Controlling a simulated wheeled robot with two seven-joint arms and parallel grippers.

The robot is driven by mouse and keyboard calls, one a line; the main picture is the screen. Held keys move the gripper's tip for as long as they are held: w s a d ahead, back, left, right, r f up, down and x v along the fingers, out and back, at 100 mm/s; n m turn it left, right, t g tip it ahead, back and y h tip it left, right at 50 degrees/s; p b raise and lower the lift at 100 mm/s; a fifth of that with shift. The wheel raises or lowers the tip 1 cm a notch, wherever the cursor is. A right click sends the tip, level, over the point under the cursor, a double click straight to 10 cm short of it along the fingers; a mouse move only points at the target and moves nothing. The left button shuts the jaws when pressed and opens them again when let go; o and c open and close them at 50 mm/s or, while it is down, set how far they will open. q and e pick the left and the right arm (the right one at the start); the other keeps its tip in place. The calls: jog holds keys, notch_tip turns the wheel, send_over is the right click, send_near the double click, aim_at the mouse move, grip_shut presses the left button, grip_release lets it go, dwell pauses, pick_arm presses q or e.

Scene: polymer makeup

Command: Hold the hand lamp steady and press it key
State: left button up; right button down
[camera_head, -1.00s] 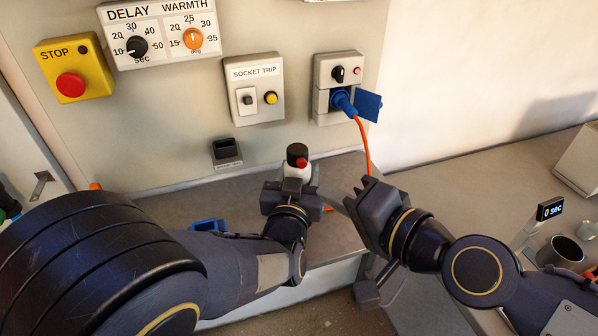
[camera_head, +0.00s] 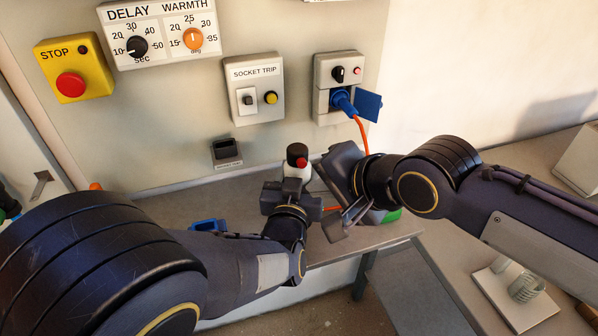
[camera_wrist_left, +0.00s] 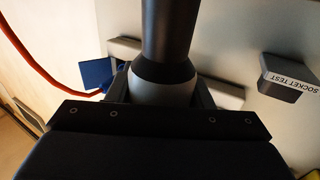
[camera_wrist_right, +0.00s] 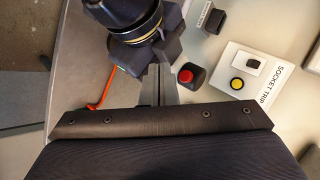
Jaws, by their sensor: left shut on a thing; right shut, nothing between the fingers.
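The hand lamp (camera_head: 294,151) has a dark head, a pale body and a red key (camera_head: 302,162) on its side. My left gripper (camera_head: 290,186) is shut around its body and holds it upright above the bench. The left wrist view shows the lamp's dark barrel (camera_wrist_left: 168,30) and pale collar between the fingers. My right gripper (camera_head: 322,178) is shut and empty, just right of the lamp. In the right wrist view its fingertips (camera_wrist_right: 160,82) are close beside the red key (camera_wrist_right: 187,76); I cannot tell whether they touch it.
The SOCKET TRIP box (camera_head: 256,90) and the blue-plugged socket (camera_head: 344,100) are on the wall behind. An orange cable (camera_head: 362,135) hangs behind my right gripper. A blue item (camera_head: 208,225) lies on the bench (camera_head: 180,205). A clear coil (camera_head: 526,287) is on a plate at lower right.

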aim_at(297, 172)
jog(key=shift+w+a, duration=0.3)
jog(key=shift+w, duration=0.6)
jog(key=shift+w+a, duration=0.25)
jog(key=shift+w, duration=0.65)
jog(key=shift+w, duration=0.15)
dwell(0.6)
jog(key=shift+w+a, duration=0.15)
jog(key=shift+w, duration=0.15)
pick_arm(q)
jog(key=shift+d, duration=0.1)
pick_arm(e)
jog(key=shift+s, duration=0.55)
jog(key=s, duration=0.2)
jog(key=s+d, duration=0.2)
jog(key=s, duration=0.1)
jog(key=shift+s, duration=0.3)
